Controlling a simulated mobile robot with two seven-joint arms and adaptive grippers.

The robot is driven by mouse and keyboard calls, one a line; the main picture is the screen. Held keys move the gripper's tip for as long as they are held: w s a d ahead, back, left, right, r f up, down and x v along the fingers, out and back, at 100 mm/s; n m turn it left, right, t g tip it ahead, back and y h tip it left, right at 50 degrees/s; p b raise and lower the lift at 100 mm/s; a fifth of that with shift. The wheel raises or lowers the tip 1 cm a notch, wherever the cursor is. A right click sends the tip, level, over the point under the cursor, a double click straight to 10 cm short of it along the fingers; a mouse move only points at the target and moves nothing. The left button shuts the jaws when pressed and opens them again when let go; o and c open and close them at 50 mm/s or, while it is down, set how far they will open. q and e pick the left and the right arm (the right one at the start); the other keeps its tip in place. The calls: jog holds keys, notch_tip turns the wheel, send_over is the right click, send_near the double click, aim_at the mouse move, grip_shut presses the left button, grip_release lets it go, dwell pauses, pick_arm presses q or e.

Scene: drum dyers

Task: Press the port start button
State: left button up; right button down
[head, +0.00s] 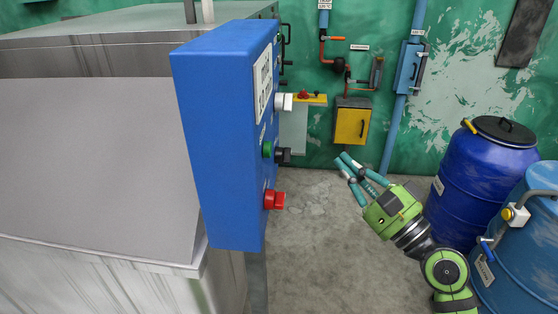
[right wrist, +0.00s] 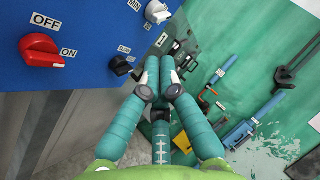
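A blue control box (head: 219,140) stands on the side of a large metal machine. Its right-hand face carries a green button (head: 267,149), a black knob (head: 284,155), a white knob (head: 284,102) and a red knob (head: 274,200). I cannot tell which control is the port start button. My right gripper (head: 345,162) is in the air to the right of the box, apart from it. In the right wrist view its teal fingertips (right wrist: 166,68) are drawn together with nothing between them. The green button is not seen there. My left gripper is not in view.
The metal machine (head: 90,150) fills the left. Blue drums (head: 485,175) stand at the right, near my right arm. Pipes and a yellow wall box (head: 351,125) are on the green back wall. Bare floor lies between box and drums.

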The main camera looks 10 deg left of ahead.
aim_at(268, 150)
jog(key=s+r+y, duration=0.2)
jog(key=r, duration=0.1)
jog(key=shift+s+a+r+n+g, duration=0.2)
jog(key=shift+s+n+g, duration=0.2)
jog(key=shift+a, duration=0.1)
jog(key=a+p, duration=0.2)
jog(key=a, duration=0.6)
jog(key=shift+a, duration=0.35)
jog(key=shift+p, duration=0.3)
dwell(0.8)
jog(key=shift+a, duration=0.4)
